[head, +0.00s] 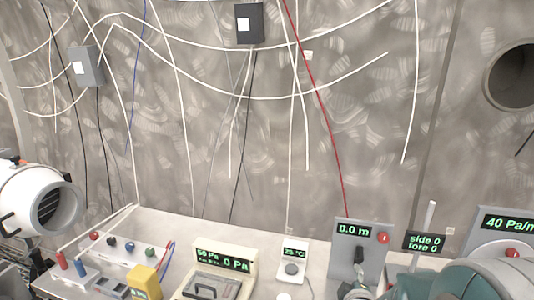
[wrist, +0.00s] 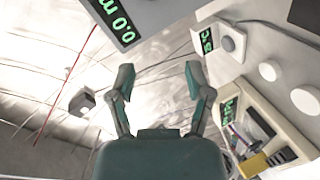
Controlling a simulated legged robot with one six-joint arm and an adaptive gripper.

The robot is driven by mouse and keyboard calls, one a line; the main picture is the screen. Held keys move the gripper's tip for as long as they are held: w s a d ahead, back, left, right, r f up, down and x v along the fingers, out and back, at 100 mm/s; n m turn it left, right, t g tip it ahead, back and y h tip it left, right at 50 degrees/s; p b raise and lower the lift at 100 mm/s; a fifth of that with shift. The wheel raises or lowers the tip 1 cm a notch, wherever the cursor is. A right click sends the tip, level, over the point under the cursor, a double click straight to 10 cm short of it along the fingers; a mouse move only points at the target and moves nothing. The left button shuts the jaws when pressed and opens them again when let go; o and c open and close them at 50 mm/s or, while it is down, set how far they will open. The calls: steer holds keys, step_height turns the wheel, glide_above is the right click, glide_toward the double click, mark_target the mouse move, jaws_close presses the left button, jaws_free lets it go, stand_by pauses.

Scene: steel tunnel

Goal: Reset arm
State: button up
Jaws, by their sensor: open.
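My gripper (wrist: 160,80) is open and empty in the wrist view, its two dark green fingers spread well apart. No object lies between the fingertips. Teal parts of my arm (head: 465,282) show at the lower right of the head view, in front of the panels there. The fingers cannot be made out clearly in the head view. In the wrist view the scene appears rotated, with the 0.0 m panel (wrist: 127,15) at the top and the °C unit (wrist: 232,42) to the right of the fingers.
A pale bench (head: 205,228) carries a pressure meter (head: 222,262), a yellow device (head: 145,283), a °C unit (head: 292,262) and a 0.0 m panel (head: 350,255). A white cylinder (head: 30,198) stands left. Cables (head: 322,130) hang along the steel wall. A round opening (head: 512,75) is upper right.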

steer(key=s+a+r+m+g+y, duration=0.1)
steer(key=s+a+r+m+g, duration=0.1)
steer(key=s, duration=0.6)
steer(key=s+a+r+m+g, duration=0.2)
steer(key=s+r+m+g, duration=0.2)
steer(key=s, duration=0.4)
steer(key=s+a+r+m+g+y, duration=0.1)
steer(key=s+r+m, duration=0.3)
steer(key=s, duration=0.4)
steer(key=shift+a+r+m+g+y, duration=0.3)
steer(key=shift+a+m+g, duration=0.3)
steer(key=shift+m+g, duration=0.25)
